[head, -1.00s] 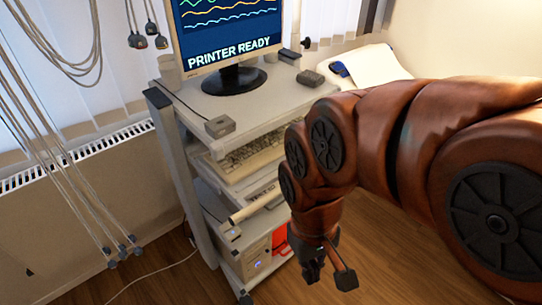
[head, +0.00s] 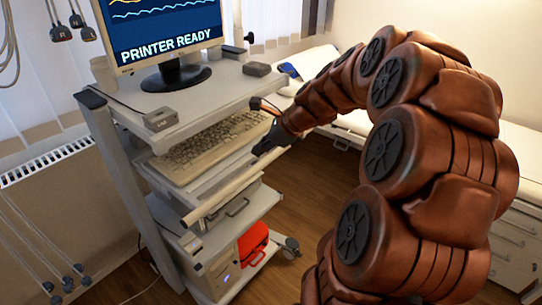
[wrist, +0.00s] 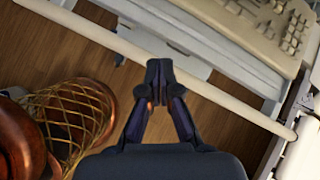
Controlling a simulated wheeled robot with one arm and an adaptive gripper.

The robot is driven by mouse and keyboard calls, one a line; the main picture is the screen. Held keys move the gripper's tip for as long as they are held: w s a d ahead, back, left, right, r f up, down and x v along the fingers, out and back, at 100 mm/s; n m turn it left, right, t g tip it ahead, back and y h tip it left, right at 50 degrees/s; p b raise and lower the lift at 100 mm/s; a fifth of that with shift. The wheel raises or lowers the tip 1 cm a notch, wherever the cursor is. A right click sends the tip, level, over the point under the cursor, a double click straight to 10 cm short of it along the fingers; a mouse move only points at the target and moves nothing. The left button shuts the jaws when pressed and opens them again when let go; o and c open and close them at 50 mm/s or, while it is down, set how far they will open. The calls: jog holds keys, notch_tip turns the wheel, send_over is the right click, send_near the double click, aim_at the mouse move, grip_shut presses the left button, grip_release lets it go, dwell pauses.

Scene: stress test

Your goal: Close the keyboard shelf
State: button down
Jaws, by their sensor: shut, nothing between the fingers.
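The keyboard shelf (head: 204,186) sticks out from the cart below the monitor top. A beige keyboard (head: 213,145) lies on it, and a pale round bar (head: 222,198) runs along its front. In the wrist view the bar (wrist: 215,98) crosses diagonally, with the keyboard (wrist: 262,30) at upper right. My gripper (head: 262,148) is near the right front end of the shelf in the head view. In the wrist view my gripper's fingertips (wrist: 159,68) are together and empty, overlapping the bar in the picture. I cannot tell whether they touch it.
The monitor (head: 165,30) and a small grey box (head: 160,120) stand on the cart top. A red case (head: 253,243) and a computer tower sit on the lower shelf. Cables hang at left by the radiator (head: 50,160). Wood floor is open right of the cart.

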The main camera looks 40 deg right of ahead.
jog(key=d+f+m+t+h+b, duration=0.1)
jog(key=d+f+m+t+h, duration=0.1)
jog(key=d+m, duration=0.65)
jog(key=w+d+f+n+p, duration=0.1)
jog(key=w+f+n, duration=0.1)
jog(key=w+f, duration=0.4)
jog(key=shift+w, duration=0.9)
jog(key=shift+w+p, duration=0.1)
jog(key=shift+p, duration=0.2)
